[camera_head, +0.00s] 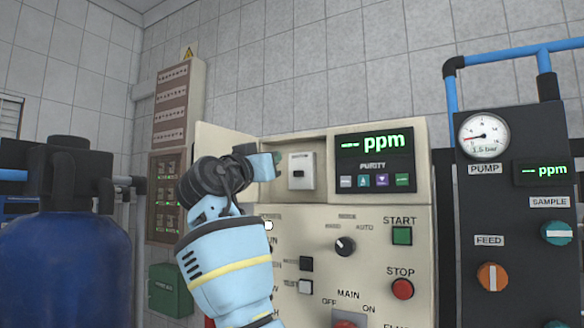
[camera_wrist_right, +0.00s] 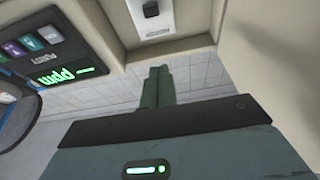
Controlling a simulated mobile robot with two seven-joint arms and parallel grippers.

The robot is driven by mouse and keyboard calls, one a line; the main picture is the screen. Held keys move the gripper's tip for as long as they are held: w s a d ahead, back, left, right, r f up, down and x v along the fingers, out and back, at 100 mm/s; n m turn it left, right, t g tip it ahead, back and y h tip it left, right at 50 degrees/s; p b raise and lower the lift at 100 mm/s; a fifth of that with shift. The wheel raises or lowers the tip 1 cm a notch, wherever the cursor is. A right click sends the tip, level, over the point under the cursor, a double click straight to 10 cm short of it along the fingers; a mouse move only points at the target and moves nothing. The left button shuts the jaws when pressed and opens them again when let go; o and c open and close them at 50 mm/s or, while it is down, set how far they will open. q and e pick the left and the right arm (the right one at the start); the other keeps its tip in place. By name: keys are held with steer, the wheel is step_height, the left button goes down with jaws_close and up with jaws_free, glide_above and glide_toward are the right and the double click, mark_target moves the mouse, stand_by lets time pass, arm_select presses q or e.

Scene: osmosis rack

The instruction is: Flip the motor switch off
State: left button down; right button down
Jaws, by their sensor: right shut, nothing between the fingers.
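A white switch block with a small dark toggle (camera_head: 298,173) sits in an open recess of the beige control panel, left of the purity display. It is probably the motor switch, but I read no label on it. In the right wrist view the dark toggle (camera_wrist_right: 151,9) is at the top edge on its white plate. My right gripper (camera_head: 277,162) is just left of the block; its fingers also show in the wrist view (camera_wrist_right: 158,72), shut and empty, apart from the toggle. I cannot tell the toggle's position. My left gripper is not in view.
An open cover door (camera_head: 220,136) stands behind my right wrist at the recess's left. The purity display (camera_head: 374,160) is right of the recess. Below are a mode knob (camera_head: 345,246), a green START button (camera_head: 402,236) and a red STOP button (camera_head: 402,289). A blue tank (camera_head: 68,265) stands left.

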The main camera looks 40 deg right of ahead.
mark_target(298, 174)
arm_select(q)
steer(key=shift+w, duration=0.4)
